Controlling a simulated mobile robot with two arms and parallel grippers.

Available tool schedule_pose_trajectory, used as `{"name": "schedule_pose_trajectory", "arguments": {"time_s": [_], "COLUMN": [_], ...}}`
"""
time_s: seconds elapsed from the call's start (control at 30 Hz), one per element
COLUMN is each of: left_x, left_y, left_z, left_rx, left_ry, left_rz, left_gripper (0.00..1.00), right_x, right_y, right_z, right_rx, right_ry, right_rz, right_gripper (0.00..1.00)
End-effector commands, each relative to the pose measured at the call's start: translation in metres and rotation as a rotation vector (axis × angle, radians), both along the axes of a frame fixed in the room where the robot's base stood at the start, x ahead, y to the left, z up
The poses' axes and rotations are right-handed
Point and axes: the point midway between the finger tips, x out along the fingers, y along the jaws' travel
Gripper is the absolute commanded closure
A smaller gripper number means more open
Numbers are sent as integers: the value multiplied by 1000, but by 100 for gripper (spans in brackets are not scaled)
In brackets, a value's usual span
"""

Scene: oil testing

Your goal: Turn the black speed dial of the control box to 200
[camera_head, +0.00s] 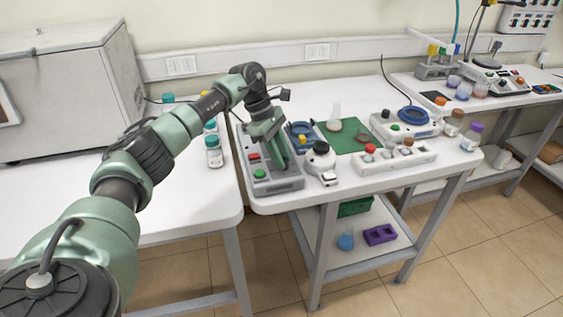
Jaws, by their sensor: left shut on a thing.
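The control box (277,184) is a low grey box near the front left corner of the middle table. It has a red button (254,157) and a green button (260,173) on its left side. My left gripper (283,163) points down onto the top of the box and is shut. The black speed dial is hidden at the fingertips, so its setting cannot be read. My right gripper is out of view.
A black-and-white device (321,162) stands close to the right of the box. A flask (334,121) stands on a green mat (352,142) behind. Small bottles (214,155) stand on the left table. A white button panel (396,160) lies at right.

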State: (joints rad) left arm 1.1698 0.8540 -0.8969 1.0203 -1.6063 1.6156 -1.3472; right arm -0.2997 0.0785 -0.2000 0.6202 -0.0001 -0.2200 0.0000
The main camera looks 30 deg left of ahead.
Motion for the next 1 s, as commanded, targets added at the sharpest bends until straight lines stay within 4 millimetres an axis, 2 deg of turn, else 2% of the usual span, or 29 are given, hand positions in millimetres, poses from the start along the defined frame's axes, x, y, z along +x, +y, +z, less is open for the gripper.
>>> {"name": "schedule_pose_trajectory", "arguments": {"time_s": [0.1,0.5,1.0], "left_x": [3,4,4], "left_y": [1,1,1], "left_z": [0,1,1], "left_rx": [1,2,3], "left_ry": [-4,-5,-6], "left_rz": [-104,-389,-499], "left_gripper": [100,100,100], "right_x": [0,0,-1], "right_y": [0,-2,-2], "right_z": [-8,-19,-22], "right_rx": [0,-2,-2], "right_ry": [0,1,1], "right_rz": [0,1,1], "right_gripper": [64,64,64]}}
